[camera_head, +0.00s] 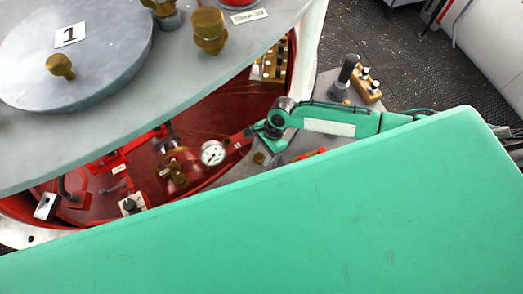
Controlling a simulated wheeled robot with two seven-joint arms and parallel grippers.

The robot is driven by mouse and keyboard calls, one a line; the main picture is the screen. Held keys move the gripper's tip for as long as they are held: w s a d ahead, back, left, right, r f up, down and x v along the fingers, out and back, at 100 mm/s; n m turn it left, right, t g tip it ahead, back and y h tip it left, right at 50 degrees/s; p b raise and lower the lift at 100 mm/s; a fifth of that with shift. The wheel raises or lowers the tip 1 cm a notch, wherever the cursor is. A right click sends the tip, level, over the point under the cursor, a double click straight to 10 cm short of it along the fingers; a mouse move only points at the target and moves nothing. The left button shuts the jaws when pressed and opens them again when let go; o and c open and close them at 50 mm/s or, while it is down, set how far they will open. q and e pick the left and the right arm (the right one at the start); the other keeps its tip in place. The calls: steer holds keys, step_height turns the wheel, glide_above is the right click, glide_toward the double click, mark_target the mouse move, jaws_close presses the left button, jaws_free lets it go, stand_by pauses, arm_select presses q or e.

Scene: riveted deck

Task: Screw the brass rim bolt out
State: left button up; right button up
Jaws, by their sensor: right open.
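A small brass bolt head (259,158) sits on the grey rim, just outside the red interior, and is the likeliest rim bolt. Larger brass bolts (208,32) stand on the grey lid above, one of them at the top edge. My right gripper (251,132) reaches in from the right on a teal arm. It is open, small in the picture, and just above the brass bolt head in the image, apart from it. Its fingertips are hard to make out against the red. My left gripper is out of view.
A grey disc marked 1 (110,75) with a brass knob (60,67) lies on the lid. A pressure gauge (213,153) and red fittings fill the red hollow. A black-handled lever (346,75) and a wooden block with pegs (367,85) stand right. Dark grating lies beyond.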

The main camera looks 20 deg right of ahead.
steer(key=c, duration=1)
steer(key=shift+n, duration=0.3)
